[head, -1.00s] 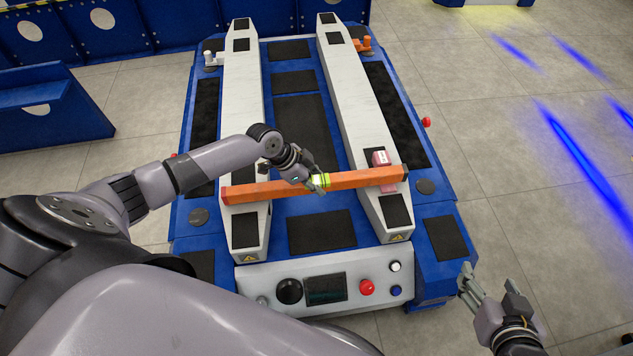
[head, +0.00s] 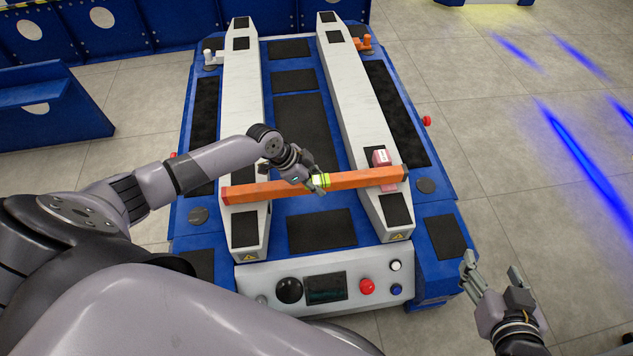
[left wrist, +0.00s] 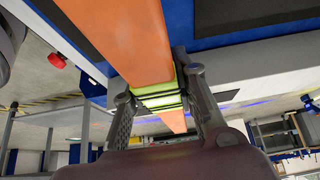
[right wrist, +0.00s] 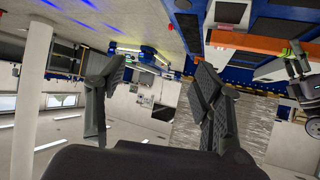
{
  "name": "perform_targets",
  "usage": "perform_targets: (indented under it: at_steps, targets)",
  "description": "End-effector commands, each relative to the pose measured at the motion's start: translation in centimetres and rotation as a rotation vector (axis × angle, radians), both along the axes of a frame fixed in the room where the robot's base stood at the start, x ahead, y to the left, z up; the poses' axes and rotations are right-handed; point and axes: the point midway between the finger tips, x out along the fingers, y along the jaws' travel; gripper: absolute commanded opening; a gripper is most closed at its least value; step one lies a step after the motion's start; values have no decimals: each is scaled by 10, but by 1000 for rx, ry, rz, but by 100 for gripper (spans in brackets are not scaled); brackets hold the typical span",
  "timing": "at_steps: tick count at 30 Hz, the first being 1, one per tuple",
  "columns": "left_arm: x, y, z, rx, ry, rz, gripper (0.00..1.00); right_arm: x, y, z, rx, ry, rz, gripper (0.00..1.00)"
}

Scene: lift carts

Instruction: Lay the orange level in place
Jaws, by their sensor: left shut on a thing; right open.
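The orange level (head: 360,180) lies crosswise over the two pale beams (head: 345,110) of the blue lift cart (head: 440,205), near the control panel end. Whether it touches both beams I cannot tell. My left gripper (head: 319,182) is shut on the level's yellow-green middle. In the left wrist view the fingers (left wrist: 158,95) close around that yellow-green part, with the orange bar (left wrist: 120,35) running between them. My right gripper (head: 490,278) is open and empty, beside the cart's front right corner. Its spread fingers also show in the right wrist view (right wrist: 160,90).
A small pink block (head: 382,158) sits on the right beam just behind the level. The control panel (head: 325,288) has a screen, knobs and buttons. A white peg (head: 209,58) and an orange clamp (head: 362,44) stand at the far corners. Floor right of the cart is clear.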

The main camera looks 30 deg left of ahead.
Motion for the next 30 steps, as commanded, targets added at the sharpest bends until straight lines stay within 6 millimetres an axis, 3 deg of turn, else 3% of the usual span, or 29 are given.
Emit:
perform_targets:
  at_steps: [17,18,28,30]
  targets:
    - [1,0,-4,-1,-2,1,0,8,3,10,14,-59,3,61]
    - [1,0,-3,-1,-2,1,28,8,4,10,15,-62,4,61]
    - [0,0,-4,-1,-1,0,50,8,4,10,16,-61,4,61]
    - [0,0,-4,-1,-1,0,50,8,4,10,16,-61,4,61]
